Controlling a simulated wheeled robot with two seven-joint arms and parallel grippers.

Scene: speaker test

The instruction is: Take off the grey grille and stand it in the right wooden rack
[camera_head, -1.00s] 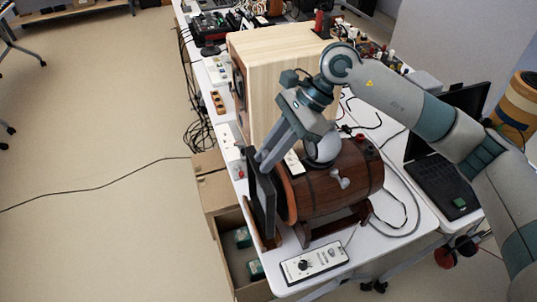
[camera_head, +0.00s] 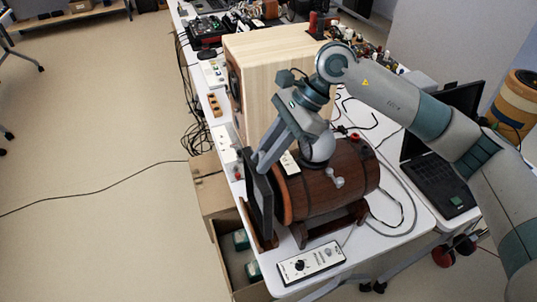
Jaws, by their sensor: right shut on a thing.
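The grille (camera_head: 259,197) is a dark, thin panel standing upright at the table's left edge, seen nearly edge-on in the head view. My right gripper (camera_head: 258,164) is shut on its upper edge. Brown wood of a rack (camera_head: 271,243) shows at the panel's lower end; I cannot tell whether the panel rests in it. The wooden barrel-shaped speaker (camera_head: 325,185) lies on its stand just right of the panel. My right arm hides part of the barrel's top. My left gripper is not in view.
A large pale wooden box speaker (camera_head: 270,75) stands behind the barrel. A white control box (camera_head: 311,262) lies at the table's front. A laptop (camera_head: 440,180) and loose cables are at the right. An open cardboard box (camera_head: 229,262) sits below the left edge.

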